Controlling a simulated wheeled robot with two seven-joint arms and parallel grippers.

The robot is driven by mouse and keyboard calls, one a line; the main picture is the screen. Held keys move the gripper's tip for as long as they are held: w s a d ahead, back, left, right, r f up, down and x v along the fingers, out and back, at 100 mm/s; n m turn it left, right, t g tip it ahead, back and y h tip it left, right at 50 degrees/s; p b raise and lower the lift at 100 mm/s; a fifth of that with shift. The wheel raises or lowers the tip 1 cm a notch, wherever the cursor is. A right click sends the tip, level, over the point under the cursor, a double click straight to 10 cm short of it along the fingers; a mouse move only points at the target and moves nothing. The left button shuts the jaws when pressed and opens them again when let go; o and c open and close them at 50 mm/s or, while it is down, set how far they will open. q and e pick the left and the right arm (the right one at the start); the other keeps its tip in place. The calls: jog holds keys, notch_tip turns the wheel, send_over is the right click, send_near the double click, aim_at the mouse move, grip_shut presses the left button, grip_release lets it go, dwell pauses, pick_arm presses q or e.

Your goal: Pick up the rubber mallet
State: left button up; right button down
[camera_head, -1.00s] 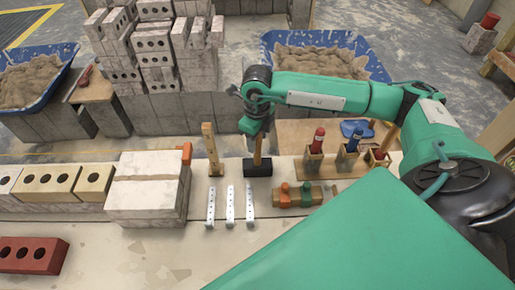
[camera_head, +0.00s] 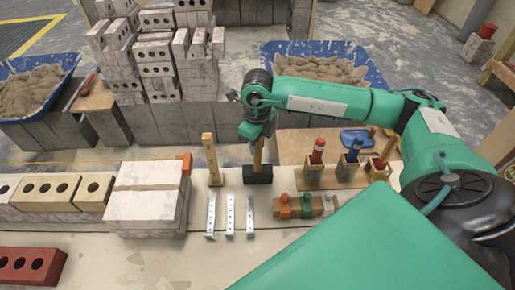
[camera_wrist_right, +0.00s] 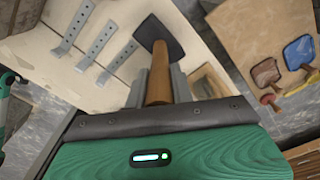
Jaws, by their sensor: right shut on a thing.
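The rubber mallet has a black block head (camera_head: 258,174) and a wooden handle (camera_head: 259,152) that points up. It stands near the back edge of the pale work surface, between a wooden stake and the tool holders. My right gripper (camera_head: 257,141) comes down from above and is shut on the mallet's handle. In the right wrist view the handle (camera_wrist_right: 159,76) lies between the grey fingers, with the black head (camera_wrist_right: 160,36) beyond them. I cannot tell whether the head touches the surface. My left gripper is not in view.
Several metal straps (camera_head: 229,216) lie in front of the mallet. The wooden stake (camera_head: 211,160) stands close on the left. A wooden piece with orange and green clamps (camera_head: 306,206) and tools in wooden holders (camera_head: 315,170) are to the right. White blocks (camera_head: 147,197) stand further left.

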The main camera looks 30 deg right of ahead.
notch_tip(320, 180, up, 18)
dwell(0.3)
jog(key=shift+r, duration=0.1)
jog(key=c, duration=2)
grip_release()
grip_shut()
